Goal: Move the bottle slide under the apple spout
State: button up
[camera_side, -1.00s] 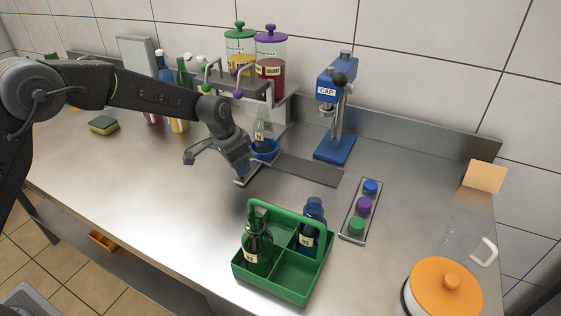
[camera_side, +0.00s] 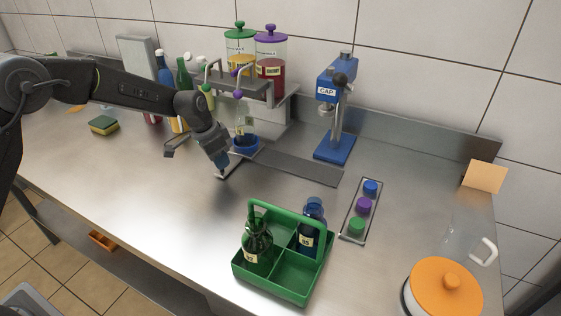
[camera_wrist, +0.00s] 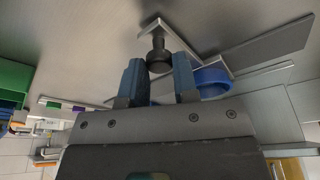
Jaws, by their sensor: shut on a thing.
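The bottle slide has a blue round holder (camera_side: 246,145) with a clear labelled bottle (camera_side: 243,124) standing upright in it. The holder also shows in the wrist view (camera_wrist: 212,82). My gripper (camera_side: 221,164) is shut on the slide's dark knob (camera_wrist: 158,60), at the front end of the slide. Above are two dispensers, one with a green lid and yellow liquid (camera_side: 240,60), one with a purple lid and red liquid (camera_side: 270,67). The bottle stands about below the purple-tipped spout (camera_side: 238,93); the green-tipped spout (camera_side: 207,88) is further left, partly behind my arm.
A grey track (camera_side: 300,168) runs right to the blue cap press (camera_side: 335,120). A green carrier (camera_side: 283,288) with a green and a blue bottle stands in front. A cap tray (camera_side: 357,212) lies to the right. Several bottles stand behind my arm on the left.

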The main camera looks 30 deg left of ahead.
jog(key=shift+a, duration=3.05)
jog(key=o, duration=0.9)
jog(key=shift+c, duration=0.2)
jog(key=v, duration=1.3)
jog(key=shift+r, duration=0.4)
jog(key=shift+s, duration=0.1)
